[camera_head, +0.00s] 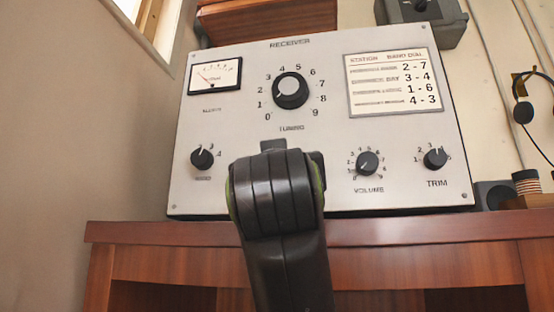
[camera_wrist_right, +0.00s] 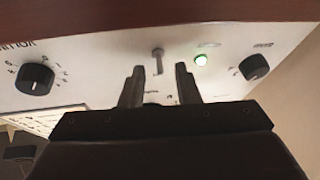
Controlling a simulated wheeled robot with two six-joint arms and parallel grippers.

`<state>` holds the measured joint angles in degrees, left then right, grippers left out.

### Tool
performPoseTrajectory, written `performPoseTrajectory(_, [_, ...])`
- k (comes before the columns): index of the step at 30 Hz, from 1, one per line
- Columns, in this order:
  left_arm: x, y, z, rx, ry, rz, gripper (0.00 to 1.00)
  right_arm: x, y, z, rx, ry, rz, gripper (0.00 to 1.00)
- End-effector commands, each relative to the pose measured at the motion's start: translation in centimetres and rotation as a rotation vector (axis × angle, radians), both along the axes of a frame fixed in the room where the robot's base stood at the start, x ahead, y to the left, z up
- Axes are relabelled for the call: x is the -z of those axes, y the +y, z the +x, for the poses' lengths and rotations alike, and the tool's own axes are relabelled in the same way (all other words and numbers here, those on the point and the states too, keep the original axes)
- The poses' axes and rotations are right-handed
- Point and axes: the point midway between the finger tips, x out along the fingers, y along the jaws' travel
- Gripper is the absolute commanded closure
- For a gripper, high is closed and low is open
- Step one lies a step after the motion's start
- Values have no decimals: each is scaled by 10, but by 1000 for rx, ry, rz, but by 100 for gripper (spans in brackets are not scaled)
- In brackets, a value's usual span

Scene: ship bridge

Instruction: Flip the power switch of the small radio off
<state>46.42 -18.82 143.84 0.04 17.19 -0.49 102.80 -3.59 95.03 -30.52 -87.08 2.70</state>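The radio is a pale grey receiver panel (camera_head: 235,120) with dials, standing on a wooden desk. Its power switch, a small metal toggle (camera_wrist_right: 158,61), shows in the right wrist view beside a lit green lamp (camera_wrist_right: 201,60). In the head view my right arm hides the switch and lamp. My right gripper (camera_wrist_right: 160,68) is open, its two dark fingers pointing at the panel, with the toggle seen between and just beyond their tips. I cannot tell whether a finger touches it. In the head view my right gripper (camera_head: 275,165) is in front of the lower panel. My left gripper is not in view.
A large tuning knob (camera_head: 291,90), a volume knob (camera_head: 367,163), a trim knob (camera_head: 435,158) and a left knob (camera_head: 202,159) stick out of the panel. The wooden desk edge (camera_head: 400,235) runs below. A headset (camera_head: 523,110) hangs at the right.

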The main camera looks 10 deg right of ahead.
Motion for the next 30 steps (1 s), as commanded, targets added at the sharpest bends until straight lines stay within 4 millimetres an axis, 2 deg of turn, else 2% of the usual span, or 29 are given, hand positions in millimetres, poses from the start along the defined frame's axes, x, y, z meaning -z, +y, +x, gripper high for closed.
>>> performPoseTrajectory(10, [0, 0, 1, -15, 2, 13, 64, -1, -1, 4, -1, 1, 0, 71])
performPoseTrajectory(17, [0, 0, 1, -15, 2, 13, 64, -1, 0, 4, -1, 1, 0, 100])
performPoseTrajectory(25, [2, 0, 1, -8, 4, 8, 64, 1, 0, 5, -1, -18, -6, 100])
performPoseTrajectory(30, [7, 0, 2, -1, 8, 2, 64, 7, 0, 6, -2, -110, -35, 100])
